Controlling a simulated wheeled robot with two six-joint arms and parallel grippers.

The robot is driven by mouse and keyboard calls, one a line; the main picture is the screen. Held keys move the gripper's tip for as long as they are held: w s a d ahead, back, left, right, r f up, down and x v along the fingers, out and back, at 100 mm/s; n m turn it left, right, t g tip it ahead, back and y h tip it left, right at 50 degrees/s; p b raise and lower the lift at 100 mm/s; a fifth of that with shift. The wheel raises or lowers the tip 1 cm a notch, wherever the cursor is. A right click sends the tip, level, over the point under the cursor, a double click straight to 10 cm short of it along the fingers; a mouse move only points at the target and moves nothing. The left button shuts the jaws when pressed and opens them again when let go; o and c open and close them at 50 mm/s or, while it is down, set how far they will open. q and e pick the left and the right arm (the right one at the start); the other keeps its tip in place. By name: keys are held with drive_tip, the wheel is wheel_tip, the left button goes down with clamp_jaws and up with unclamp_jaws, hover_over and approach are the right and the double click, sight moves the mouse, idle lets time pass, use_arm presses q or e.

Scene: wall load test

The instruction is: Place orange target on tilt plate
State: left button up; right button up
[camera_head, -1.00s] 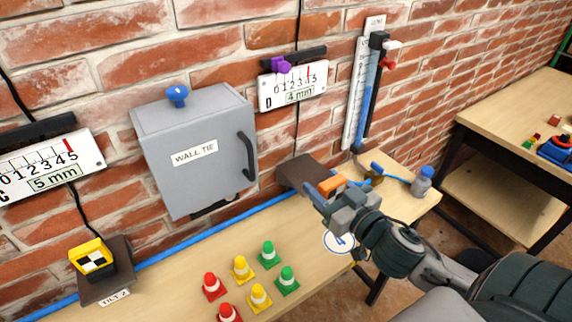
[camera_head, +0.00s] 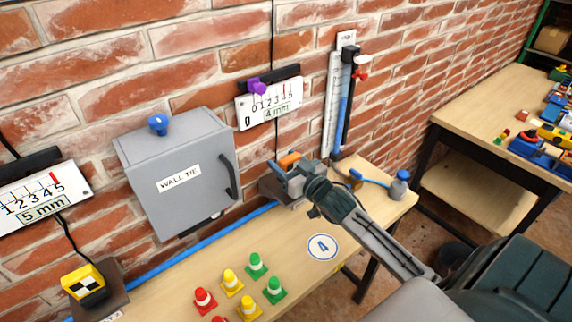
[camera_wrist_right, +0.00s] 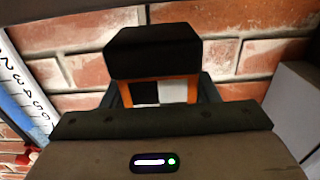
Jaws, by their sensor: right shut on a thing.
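The orange target (camera_head: 289,160) is between the jaws of my right gripper (camera_head: 286,172), which is shut on it. In the right wrist view the target (camera_wrist_right: 160,90) shows an orange frame, a black-and-white checker face and a black block, with a dark finger on each side. A brown tilt plate (camera_head: 270,191) stands by the wall, right of the grey box, largely hidden by my gripper. The target is over or close to this plate; I cannot tell whether they touch. My left gripper is not in view.
A yellow target (camera_head: 84,283) sits on another brown plate at left. The grey WALL TIE box (camera_head: 180,170) is left of my gripper. Several cones (camera_head: 232,282) stand in front on the bench. The bench around the round 4 mark (camera_head: 323,247) is clear.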

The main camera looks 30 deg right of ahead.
drive_tip(key=shift+f, duration=0.85)
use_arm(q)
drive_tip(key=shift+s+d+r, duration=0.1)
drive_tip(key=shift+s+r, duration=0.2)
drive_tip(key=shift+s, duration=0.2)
use_arm(e)
drive_tip(key=shift+f, duration=0.2)
drive_tip(key=o, duration=1.1)
drive_tip(key=shift+s, duration=0.1)
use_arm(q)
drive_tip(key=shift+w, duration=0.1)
use_arm(e)
drive_tip(key=shift+r, duration=0.1)
